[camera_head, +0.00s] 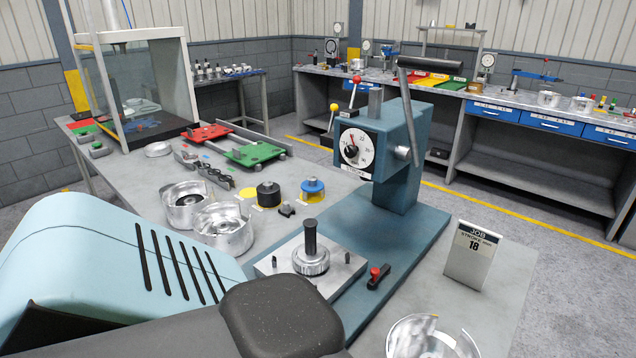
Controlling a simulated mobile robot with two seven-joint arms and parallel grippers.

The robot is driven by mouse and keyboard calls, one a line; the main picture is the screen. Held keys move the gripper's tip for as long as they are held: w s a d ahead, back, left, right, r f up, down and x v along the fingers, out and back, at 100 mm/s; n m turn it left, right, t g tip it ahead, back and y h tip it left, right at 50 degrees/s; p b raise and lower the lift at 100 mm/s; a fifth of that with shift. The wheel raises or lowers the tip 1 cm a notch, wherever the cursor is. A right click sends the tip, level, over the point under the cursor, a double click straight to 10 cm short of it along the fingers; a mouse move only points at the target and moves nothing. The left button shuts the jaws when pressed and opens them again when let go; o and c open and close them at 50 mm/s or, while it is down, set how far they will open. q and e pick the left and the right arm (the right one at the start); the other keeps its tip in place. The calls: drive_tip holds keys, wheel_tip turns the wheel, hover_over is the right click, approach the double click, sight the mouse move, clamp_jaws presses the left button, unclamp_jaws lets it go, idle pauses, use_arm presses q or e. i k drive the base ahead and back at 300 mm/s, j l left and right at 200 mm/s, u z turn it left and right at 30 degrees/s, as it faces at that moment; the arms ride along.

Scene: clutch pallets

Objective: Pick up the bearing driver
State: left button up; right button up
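An upright tool with a black handle (310,237) and a ribbed silver disc base stands on a light metal plate (335,277) on the blue press base. It looks like the bearing driver, but no label shows. Two short round pieces stand on the bench behind it: a black one (268,194) on a yellow spot, and a blue-topped one (312,190) with a yellow lower part. Neither of my grippers shows in the head view. My own light-blue and black arm parts fill the lower left and hide part of the bench.
A blue lever press (404,205) with a dial rises behind the plate. A sign reading 18 (471,254) stands at right. Silver housings (222,229) lie left of the plate, and another (430,338) at front right.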

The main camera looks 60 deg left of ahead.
sight(311, 252)
drive_tip(key=k+j+z, duration=0.2)
drive_tip(key=j, duration=0.2)
drive_tip(key=k+j+z, duration=0.25)
drive_tip(key=j, duration=0.15)
drive_tip(key=k+j, duration=0.25)
drive_tip(key=j, duration=0.15)
drive_tip(key=k+j+z, duration=0.1)
drive_tip(key=j, duration=0.35)
drive_tip(key=k+j, duration=0.6)
drive_tip(key=j, duration=0.15)
drive_tip(key=j+z, duration=0.05)
